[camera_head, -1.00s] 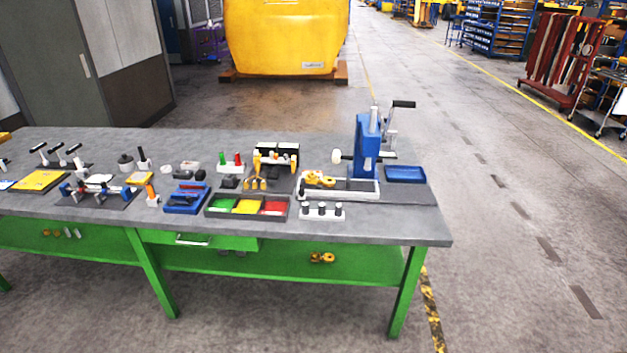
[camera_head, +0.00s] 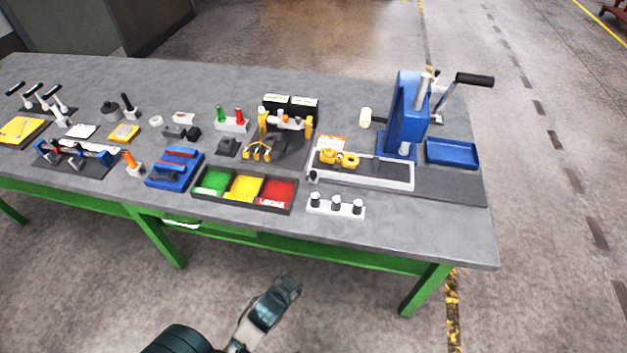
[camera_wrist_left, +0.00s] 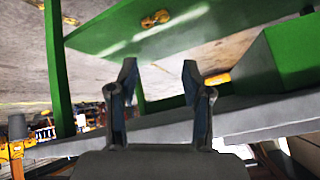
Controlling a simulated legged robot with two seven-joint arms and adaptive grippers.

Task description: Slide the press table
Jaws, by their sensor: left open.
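The blue press (camera_head: 404,115) stands at the right end of the grey bench, with a black-handled lever at its top. Its press table (camera_head: 362,182), a pale-framed slide with a dark top, lies in front of the column on a dark rail (camera_head: 450,187). Yellow castings (camera_head: 338,158) sit on its left part. A small dark knob (camera_head: 313,177) is at its left end. My left gripper (camera_head: 287,284) is below the bench's front edge, well apart from the press table. In the left wrist view its two fingers (camera_wrist_left: 160,82) are spread with nothing between them. My right gripper is not seen.
A white block with black knobs (camera_head: 336,205) stands in front of the press table. A tray of green, yellow and red bins (camera_head: 245,188) is to its left. A blue tray (camera_head: 452,152) lies right of the press. The bench's front edge and green frame (camera_head: 330,250) lie near my left arm.

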